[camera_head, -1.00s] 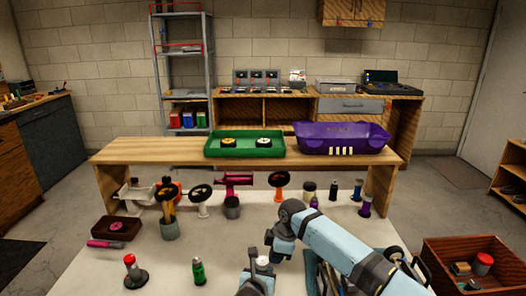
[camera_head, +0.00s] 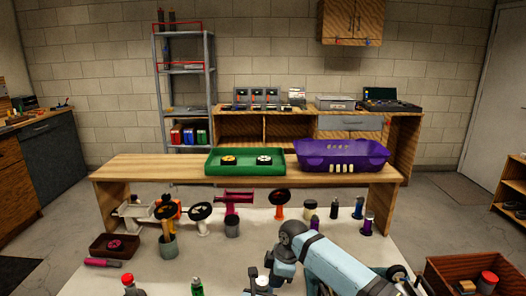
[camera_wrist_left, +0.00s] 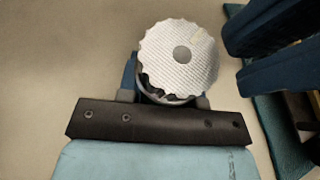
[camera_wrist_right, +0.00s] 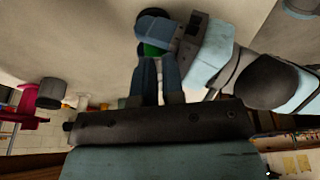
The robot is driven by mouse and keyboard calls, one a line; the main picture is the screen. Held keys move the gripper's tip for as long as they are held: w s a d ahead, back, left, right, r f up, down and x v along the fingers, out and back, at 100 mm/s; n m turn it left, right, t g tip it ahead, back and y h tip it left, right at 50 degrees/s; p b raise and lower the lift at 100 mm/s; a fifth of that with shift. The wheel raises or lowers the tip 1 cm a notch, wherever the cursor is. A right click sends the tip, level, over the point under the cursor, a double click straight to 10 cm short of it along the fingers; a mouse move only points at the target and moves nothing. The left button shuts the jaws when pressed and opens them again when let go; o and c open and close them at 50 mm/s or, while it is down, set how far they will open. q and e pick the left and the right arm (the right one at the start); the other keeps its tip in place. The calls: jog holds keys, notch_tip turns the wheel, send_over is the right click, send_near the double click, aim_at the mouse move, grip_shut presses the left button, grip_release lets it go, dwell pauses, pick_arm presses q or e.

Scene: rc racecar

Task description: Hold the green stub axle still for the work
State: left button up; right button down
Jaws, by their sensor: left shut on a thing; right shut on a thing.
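My left gripper (camera_head: 262,288) is at the bottom edge of the head view. In the left wrist view its jaws close around a part with a silvery, ridged round end (camera_wrist_left: 182,56), seen end-on. In the right wrist view the green stub axle (camera_wrist_right: 151,49) shows as a small green piece below a dark rim, at the left gripper's fingers. My right gripper (camera_wrist_right: 158,66) is beside it, its fingers close together with a thin pale piece between them; I cannot tell what it is. Its dark blue fingers (camera_wrist_left: 270,45) also show in the left wrist view, apart from the silvery end.
Several parts stand on the pale table, including steering wheels (camera_head: 201,212) on stands and a green tube (camera_head: 197,286). A brown box (camera_head: 115,246) is at left, a wooden crate (camera_head: 452,266) at right. A bench behind bears a green tray (camera_head: 222,169) and a purple bin (camera_head: 342,164).

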jog(key=v, duration=0.5)
jog(key=shift+a+r, duration=0.25)
jog(key=shift+a, duration=0.1)
notch_tip(320, 180, down, 6)
jog(key=w, duration=0.2)
jog(key=shift+a, duration=0.25)
dwell(0.6)
